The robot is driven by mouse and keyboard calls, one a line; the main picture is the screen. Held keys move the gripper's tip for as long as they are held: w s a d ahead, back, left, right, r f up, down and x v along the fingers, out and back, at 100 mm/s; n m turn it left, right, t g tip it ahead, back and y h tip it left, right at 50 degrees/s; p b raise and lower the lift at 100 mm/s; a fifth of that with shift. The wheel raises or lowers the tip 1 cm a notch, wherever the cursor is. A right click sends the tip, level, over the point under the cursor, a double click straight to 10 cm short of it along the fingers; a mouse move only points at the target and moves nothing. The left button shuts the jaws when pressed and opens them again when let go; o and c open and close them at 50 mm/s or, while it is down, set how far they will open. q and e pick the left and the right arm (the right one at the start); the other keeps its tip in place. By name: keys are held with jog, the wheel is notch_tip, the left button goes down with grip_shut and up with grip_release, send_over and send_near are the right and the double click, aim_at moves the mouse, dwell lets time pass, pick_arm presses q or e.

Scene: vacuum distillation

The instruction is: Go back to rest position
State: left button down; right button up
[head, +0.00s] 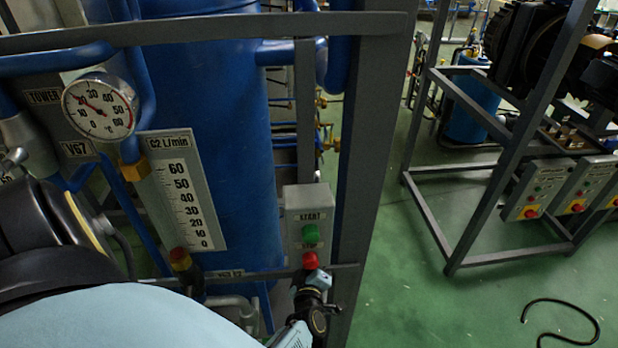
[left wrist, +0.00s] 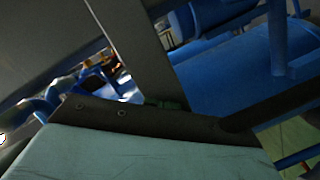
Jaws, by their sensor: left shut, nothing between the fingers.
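My left arm comes in from the lower left in the head view. My left gripper (head: 318,279) is shut and empty, with its tip just below the red button (head: 310,261) of the control box. I cannot tell whether it touches the button. The grey control box (head: 306,203) has a label reading START and a green button (head: 311,234) above the red one. My right gripper is in neither view.
A grey frame post (head: 367,150) stands right of the box, with a crossbar (head: 240,275) at gripper height. A blue tank (head: 225,120), dial gauge (head: 98,108) and flow scale (head: 183,195) are behind. A black hose (head: 562,302) lies on the green floor.

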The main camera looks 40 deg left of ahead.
pick_arm(q)
jog(key=s+d+f+m+g+h+b, duration=0.1)
jog(key=s+d+f+m+h+b, duration=0.25)
jog(key=f, duration=0.45)
jog(key=s+d+f+m+g+h+b, duration=0.1)
jog(key=s+d+f+m+h+b, duration=0.25)
jog(key=f, duration=0.55)
jog(key=s+d+f+m+g+h+b, duration=0.1)
jog(key=s+d+f+m+h, duration=0.1)
jog(key=s+d+f+m, duration=0.5)
jog(key=s+a+f+m+g+b, duration=0.1)
jog(key=s+f+m+g+b, duration=0.1)
jog(key=s+f, duration=0.3)
jog(key=s+a+f+m+g+b, duration=0.1)
jog(key=s+f+g, duration=0.3)
jog(key=s, duration=0.8)
jog(key=s+a+f+m+g+h+b, duration=0.1)
jog(key=s+f+m+g+b, duration=0.1)
jog(key=s+f, duration=0.5)
jog(key=shift+s+f+m+g+b, duration=0.35)
jog(key=shift+s+m+g+b, duration=0.05)
jog(key=shift+s+m+b, duration=0.3)
jog(key=shift+a, duration=0.1)
